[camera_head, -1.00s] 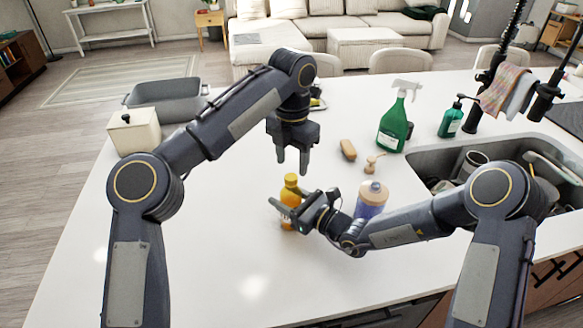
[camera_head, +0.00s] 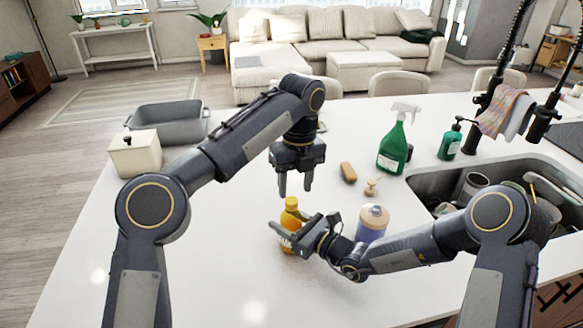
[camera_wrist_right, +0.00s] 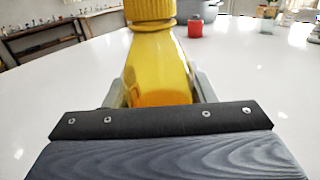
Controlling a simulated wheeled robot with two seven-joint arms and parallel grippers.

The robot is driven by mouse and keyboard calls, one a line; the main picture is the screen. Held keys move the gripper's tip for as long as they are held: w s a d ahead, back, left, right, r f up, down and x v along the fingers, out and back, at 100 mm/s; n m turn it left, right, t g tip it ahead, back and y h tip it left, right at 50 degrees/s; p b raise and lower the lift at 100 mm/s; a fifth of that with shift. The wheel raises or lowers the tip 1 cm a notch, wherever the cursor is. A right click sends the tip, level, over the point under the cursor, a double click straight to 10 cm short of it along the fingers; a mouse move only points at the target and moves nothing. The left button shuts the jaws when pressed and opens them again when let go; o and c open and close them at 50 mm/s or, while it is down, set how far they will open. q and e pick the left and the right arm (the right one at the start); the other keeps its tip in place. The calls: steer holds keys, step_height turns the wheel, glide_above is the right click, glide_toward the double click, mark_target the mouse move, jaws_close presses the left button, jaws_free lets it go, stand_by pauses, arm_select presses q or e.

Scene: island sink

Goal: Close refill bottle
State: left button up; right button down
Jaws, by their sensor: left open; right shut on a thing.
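The orange-yellow bottle (camera_head: 291,218) stands upright on the white counter in the head view. My right gripper (camera_head: 287,234) is shut on its body. In the right wrist view the bottle (camera_wrist_right: 160,65) rises between the fingers, with a ribbed yellow cap (camera_wrist_right: 150,10) at its top, cut off by the frame edge. My left gripper (camera_head: 295,188) is open, pointing down just above the cap, with nothing between its fingers. The exact gap between its fingertips and the cap is hard to tell.
A purple bottle with a beige lid (camera_head: 372,222) stands just right of the right gripper. A brush (camera_head: 348,172), a green spray bottle (camera_head: 393,148) and a soap dispenser (camera_head: 450,141) are behind. The sink (camera_head: 430,182) is at right. The counter's left front is clear.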

arm_select(q)
steer(key=n, duration=0.5)
steer(key=shift+r+n, duration=0.1)
steer(key=shift+n, duration=0.2)
steer(key=n, duration=0.8)
steer(key=shift+r, duration=0.25)
steer(key=n, duration=0.3)
steer(key=shift+r, duration=0.15)
steer(key=n, duration=0.5)
steer(key=shift+a+r, duration=0.15)
steer(key=shift+r, duration=0.25)
steer(key=n, duration=0.3)
steer(key=shift+w+r, duration=0.15)
steer(key=shift+r, duration=0.1)
steer(key=n, duration=0.4)
steer(key=shift+a+r+n, duration=0.15)
steer(key=shift+r+n, duration=0.15)
steer(key=shift+r, duration=0.1)
steer(key=n, duration=0.2)
steer(key=r+n, duration=0.1)
steer(key=n, duration=0.1)
steer(key=shift+w+a+t+h, duration=0.1)
steer(key=shift+w+t+h, duration=0.05)
steer(key=shift+t+h, duration=0.15)
